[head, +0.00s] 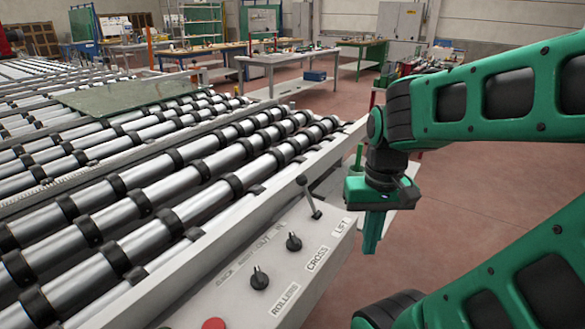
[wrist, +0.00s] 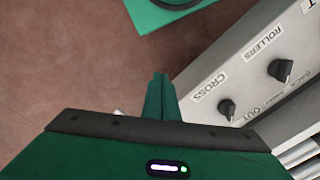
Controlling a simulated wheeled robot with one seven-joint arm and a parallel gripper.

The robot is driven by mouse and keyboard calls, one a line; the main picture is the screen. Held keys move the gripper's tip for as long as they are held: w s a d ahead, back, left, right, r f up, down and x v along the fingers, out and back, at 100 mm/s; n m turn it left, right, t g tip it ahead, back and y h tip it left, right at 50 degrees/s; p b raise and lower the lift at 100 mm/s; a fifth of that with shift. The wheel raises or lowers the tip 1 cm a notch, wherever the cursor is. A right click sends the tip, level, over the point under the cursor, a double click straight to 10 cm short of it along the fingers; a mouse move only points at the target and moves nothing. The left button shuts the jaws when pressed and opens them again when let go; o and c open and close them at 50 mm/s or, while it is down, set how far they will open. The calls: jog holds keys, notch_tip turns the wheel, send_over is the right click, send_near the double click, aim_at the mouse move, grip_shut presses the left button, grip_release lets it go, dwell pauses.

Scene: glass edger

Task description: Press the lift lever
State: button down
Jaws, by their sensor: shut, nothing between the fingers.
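The lift lever (head: 310,197) is a thin stick with a dark ball knob, standing on the grey control panel (head: 262,262) beside the label LIFT in the head view. It leans a little toward the upper left. My gripper (head: 370,250) is shut and empty, pointing down, to the right of the lever and apart from it, past the panel's edge. In the wrist view my gripper's fingers (wrist: 160,77) are together over the floor, beside the panel. The lever does not show in the wrist view.
The panel also carries a CROSS knob (head: 294,241), a ROLLERS knob (head: 259,278) and a red button (head: 213,324). The roller conveyor (head: 195,180) lies to the left, with a glass sheet (head: 125,95) on it. Open floor (head: 480,200) lies to the right.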

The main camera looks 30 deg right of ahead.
notch_tip(320, 180, up, 14)
jog(key=n, duration=0.9)
send_over(284, 178)
jog(key=shift+s+a+f+t+h, duration=0.1)
jog(key=shift+s+a+t+h, duration=0.2)
jog(key=shift+s+a+t, duration=0.1)
jog(key=f, duration=1)
jog(key=shift+w+d, duration=0.2)
jog(key=shift+w, duration=0.05)
jog(key=shift+s+d+r, duration=0.1)
jog(key=shift+s+r, duration=0.1)
jog(key=shift+s, duration=0.35)
jog(key=shift+s+d+r, duration=0.1)
jog(key=shift+s+r, duration=0.05)
jog(key=shift+s, duration=0.4)
jog(key=shift+s+d+r, duration=0.15)
jog(key=shift+s+r, duration=0.1)
jog(key=shift+s, duration=0.5)
